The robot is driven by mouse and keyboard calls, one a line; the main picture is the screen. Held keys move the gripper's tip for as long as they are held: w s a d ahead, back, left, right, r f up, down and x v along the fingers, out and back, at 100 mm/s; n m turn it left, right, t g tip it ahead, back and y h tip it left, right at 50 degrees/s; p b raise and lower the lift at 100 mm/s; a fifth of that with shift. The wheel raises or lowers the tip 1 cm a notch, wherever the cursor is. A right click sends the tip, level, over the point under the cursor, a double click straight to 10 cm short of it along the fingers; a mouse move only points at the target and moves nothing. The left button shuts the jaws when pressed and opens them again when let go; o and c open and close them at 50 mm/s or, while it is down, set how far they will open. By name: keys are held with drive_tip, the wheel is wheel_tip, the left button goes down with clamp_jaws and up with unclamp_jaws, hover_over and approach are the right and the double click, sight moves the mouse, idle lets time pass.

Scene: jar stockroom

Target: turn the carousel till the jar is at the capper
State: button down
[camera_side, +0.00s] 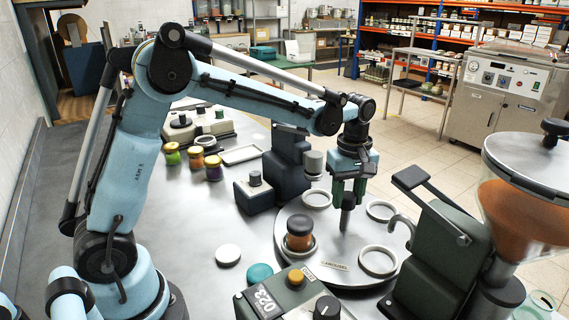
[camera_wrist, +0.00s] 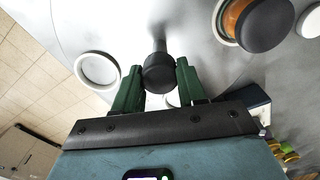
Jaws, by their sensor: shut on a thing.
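The carousel (camera_side: 330,225) is a round pale plate with several white ring seats and a post (camera_side: 345,222) at its middle. The post's dark knob (camera_wrist: 158,74) shows in the wrist view between the green fingers. My gripper (camera_side: 347,194) is shut on this knob from above. The jar (camera_side: 299,240), orange with a dark lid, sits in the carousel's front-left seat; it also shows at the top right of the wrist view (camera_wrist: 240,18). The capper seems to be the dark blue machine (camera_side: 289,160) behind the carousel, its grey head (camera_side: 313,162) over an empty seat (camera_side: 317,199).
A green filler (camera_side: 440,250) with an orange-filled hopper (camera_side: 520,205) stands right of the carousel. A control box (camera_side: 290,298) stands in front. Several small jars (camera_side: 195,157), a white disc (camera_side: 228,255) and a teal lid (camera_side: 260,273) are on the table to the left.

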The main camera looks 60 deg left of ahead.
drive_tip(key=shift+m, duration=1.9)
drive_tip(key=shift+w+m, duration=0.1)
drive_tip(key=shift+m, duration=5.5)
drive_tip(key=shift+d+m, duration=0.1)
drive_tip(key=shift+m, duration=0.5)
drive_tip(key=c, duration=0.7)
unclamp_jaws()
drive_tip(key=shift+o, duration=0.2)
wheel_tip(320, 180, up, 12)
